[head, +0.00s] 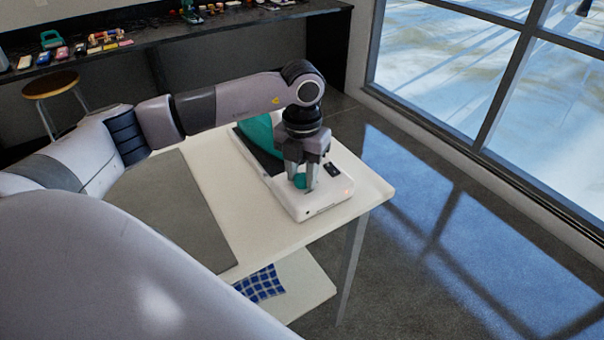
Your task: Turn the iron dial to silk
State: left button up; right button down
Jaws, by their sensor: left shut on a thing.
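A white iron station (318,203) lies near the right end of the white table, with a teal iron (258,132) at its far end, partly hidden behind my arm. A small teal dial (300,181) sits on top of the station's near part. My left gripper (302,183) points down over the station with its fingers on either side of the dial, shut on it. The dial's markings are too small to read. My right gripper is not in view.
A grey mat (175,205) covers the left part of the white table (265,237). A blue checked cloth (260,284) lies on a lower shelf. A stool (50,85) and a dark counter (120,35) with several small items stand at the back left. Floor is clear at right.

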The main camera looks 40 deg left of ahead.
aim_at(302, 177)
pick_arm(q)
jog(key=m+b, duration=0.1)
jog(key=m, duration=0.3)
jog(key=shift+f+m+b, duration=0.1)
jog(key=shift+m+b, duration=0.2)
jog(key=shift+b, duration=0.1)
jog(key=shift+m+b, duration=0.7)
jog(key=shift+m, duration=1.3)
jog(key=o, duration=1)
jog(key=shift+o, duration=0.2)
jog(key=shift+r, duration=0.2)
notch_tip(302, 177, up, 7)
jog(key=shift+b, duration=0.3)
